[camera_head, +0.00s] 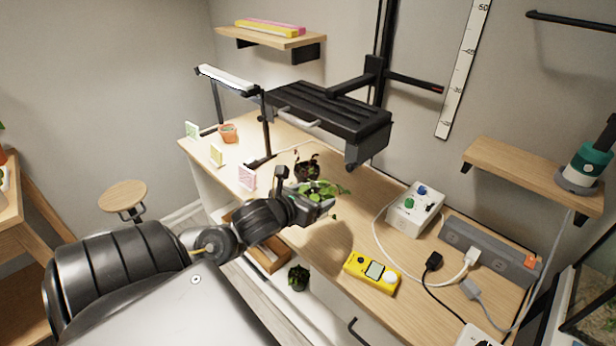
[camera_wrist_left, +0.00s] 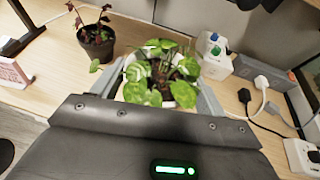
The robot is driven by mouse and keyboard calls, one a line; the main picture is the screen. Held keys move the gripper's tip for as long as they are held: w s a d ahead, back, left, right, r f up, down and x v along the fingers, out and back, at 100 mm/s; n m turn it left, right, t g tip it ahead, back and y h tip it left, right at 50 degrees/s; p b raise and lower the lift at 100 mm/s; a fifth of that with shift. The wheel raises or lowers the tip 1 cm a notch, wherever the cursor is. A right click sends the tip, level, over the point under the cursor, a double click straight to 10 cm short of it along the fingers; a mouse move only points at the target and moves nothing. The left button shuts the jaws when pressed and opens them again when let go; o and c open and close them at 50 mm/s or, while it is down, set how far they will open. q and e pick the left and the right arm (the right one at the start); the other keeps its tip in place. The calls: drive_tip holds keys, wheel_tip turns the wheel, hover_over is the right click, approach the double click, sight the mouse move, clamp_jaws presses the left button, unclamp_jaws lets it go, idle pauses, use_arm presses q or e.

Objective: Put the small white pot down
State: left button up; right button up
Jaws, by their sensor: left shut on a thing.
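The small white pot (camera_wrist_left: 128,61) is between the fingers of my left gripper (camera_wrist_left: 158,88) in the left wrist view. Its green, pale-patterned leaves (camera_wrist_left: 165,72) cover most of it. In the head view my left gripper (camera_head: 318,197) is above the wooden bench (camera_head: 325,240), with the leaves (camera_head: 330,187) showing beyond it. The pot itself is mostly hidden there by the gripper. My right gripper is not in view.
A dark pot with a reddish plant (camera_head: 306,167) stands close behind. A yellow meter (camera_head: 372,272) and a white box with knobs (camera_head: 414,208) stand to the right, with cables and a power strip (camera_head: 490,250). A black rack (camera_head: 330,112) overhangs the back. Bare bench lies before the meter.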

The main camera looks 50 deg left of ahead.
use_arm(q)
drive_tip(key=d+f+m+h, duration=0.1)
drive_tip(key=d, duration=0.3)
drive_tip(key=d+f+m+h, duration=0.1)
drive_tip(key=d+f, duration=0.1)
drive_tip(key=d, duration=0.3)
drive_tip(key=d+f+h, duration=0.1)
drive_tip(key=d, duration=0.3)
drive_tip(key=shift+w+d+f+m, duration=0.2)
drive_tip(key=shift+d+f+m, duration=0.1)
drive_tip(key=shift+f+m, duration=0.1)
drive_tip(key=d+r+m+h, duration=0.2)
drive_tip(key=d+h, duration=0.1)
drive_tip(key=d, duration=0.7)
drive_tip(key=d+r+m+g+h, duration=0.1)
drive_tip(key=d+r+m+h, duration=0.1)
drive_tip(key=d, duration=0.8)
drive_tip(key=shift+d+m+g+h, duration=0.25)
drive_tip(key=shift+m+g+h, duration=0.05)
drive_tip(key=shift+m+h, duration=0.2)
